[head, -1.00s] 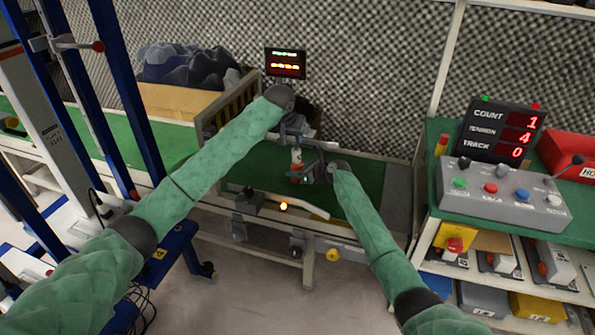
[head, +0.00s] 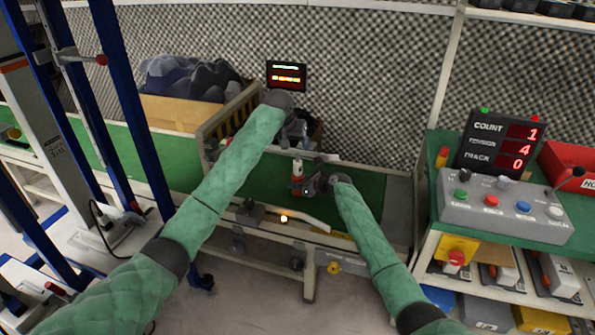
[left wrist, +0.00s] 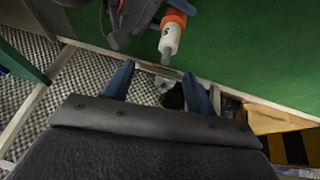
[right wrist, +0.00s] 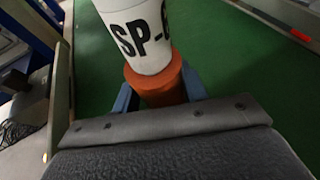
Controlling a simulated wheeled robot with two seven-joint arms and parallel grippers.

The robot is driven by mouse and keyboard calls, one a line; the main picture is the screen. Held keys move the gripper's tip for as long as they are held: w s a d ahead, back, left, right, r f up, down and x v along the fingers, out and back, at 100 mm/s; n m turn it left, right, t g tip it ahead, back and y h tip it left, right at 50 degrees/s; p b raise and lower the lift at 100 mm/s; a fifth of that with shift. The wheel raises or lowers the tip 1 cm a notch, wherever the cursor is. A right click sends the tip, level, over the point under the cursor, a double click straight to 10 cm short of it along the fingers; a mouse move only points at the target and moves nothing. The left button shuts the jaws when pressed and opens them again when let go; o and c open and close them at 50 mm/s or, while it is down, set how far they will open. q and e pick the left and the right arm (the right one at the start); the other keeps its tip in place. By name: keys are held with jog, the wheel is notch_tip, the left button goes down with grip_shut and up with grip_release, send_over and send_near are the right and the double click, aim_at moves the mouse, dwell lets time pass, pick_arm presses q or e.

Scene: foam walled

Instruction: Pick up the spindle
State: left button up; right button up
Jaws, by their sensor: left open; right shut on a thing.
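The spindle (head: 297,167) is white and orange and stands roughly upright over the green bench. In the right wrist view its white part (right wrist: 140,32) bears the letters "SP-" and a partly cut-off character. My right gripper (head: 310,184) is shut around the orange part (right wrist: 160,85), below the white part. Its fingers lie on either side. My left gripper (head: 300,138) is open and empty, behind and above the spindle. In the left wrist view its fingers (left wrist: 160,82) point toward the spindle (left wrist: 170,40) without touching it. I cannot tell whether the spindle's base touches the bench.
The green bench (head: 350,190) has a slatted side frame (head: 230,125) on the left and a small display (head: 286,76) behind. A control box (head: 505,210) and a count display (head: 500,142) stand on the right table. Blue posts (head: 130,90) rise at left.

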aim_at(296, 162)
pick_arm(q)
jog(key=shift+m+y, duration=0.3)
jog(key=shift+m, duration=0.5)
jog(key=x, duration=0.4)
jog(key=a+x, duration=0.1)
jog(key=x, duration=0.7)
jog(key=shift+s+a+f, duration=0.1)
jog(key=shift+s+f, duration=0.25)
jog(key=shift+f, duration=0.15)
jog(key=c, duration=1.2)
